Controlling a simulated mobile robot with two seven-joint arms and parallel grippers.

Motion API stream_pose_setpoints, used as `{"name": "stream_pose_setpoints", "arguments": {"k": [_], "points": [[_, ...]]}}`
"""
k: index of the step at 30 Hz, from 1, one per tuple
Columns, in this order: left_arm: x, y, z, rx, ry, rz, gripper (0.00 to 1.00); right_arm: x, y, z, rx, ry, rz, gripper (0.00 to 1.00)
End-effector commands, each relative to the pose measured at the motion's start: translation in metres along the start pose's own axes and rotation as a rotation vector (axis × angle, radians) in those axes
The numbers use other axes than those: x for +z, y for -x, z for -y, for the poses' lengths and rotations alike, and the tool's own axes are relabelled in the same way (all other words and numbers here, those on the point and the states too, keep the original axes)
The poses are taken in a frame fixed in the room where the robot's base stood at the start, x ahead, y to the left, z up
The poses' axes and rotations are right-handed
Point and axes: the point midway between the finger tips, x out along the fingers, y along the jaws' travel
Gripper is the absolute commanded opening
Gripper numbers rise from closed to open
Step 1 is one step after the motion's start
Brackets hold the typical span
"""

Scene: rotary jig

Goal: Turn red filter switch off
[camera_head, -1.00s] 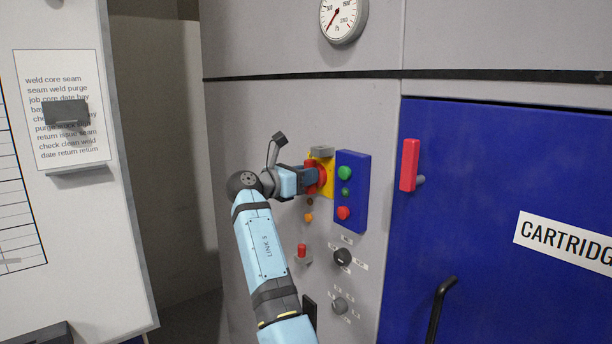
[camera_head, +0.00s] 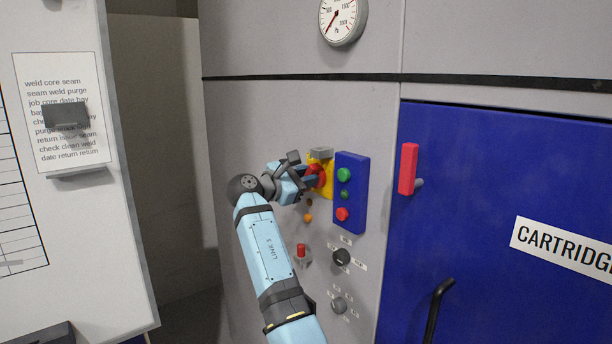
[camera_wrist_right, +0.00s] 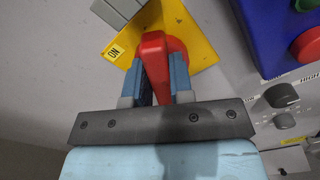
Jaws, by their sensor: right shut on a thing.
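The red filter switch is a red handle (camera_wrist_right: 155,60) on a round red base, set on a yellow plate (camera_wrist_right: 190,30). An "ON" label (camera_wrist_right: 115,52) is on the plate's left corner in the right wrist view. My right gripper (camera_wrist_right: 157,75) is shut on the red handle, with one blue finger on each side. In the head view the switch (camera_head: 317,177) is partly hidden by my right gripper (camera_head: 312,178), and the yellow plate (camera_head: 327,184) shows behind it. My left gripper is not in view.
A blue button box (camera_head: 350,215) with green and red buttons is just right of the switch. Orange lamps (camera_head: 308,217), a small red switch (camera_head: 301,249) and black knobs (camera_head: 341,257) lie below. A red handle (camera_head: 408,168) is on the blue door (camera_head: 490,200).

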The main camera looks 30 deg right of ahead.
Motion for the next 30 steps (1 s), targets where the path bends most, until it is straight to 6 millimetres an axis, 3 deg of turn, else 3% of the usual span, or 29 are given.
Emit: {"name": "stream_pose_setpoints", "arguments": {"k": [14, 30], "points": [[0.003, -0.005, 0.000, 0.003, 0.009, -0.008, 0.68, -0.002, 0.000, 0.005, 0.001, -0.455, 0.001, 0.00], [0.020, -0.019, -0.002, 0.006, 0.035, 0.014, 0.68, -0.004, 0.000, 0.008, 0.000, -0.896, 0.001, 0.00]]}}
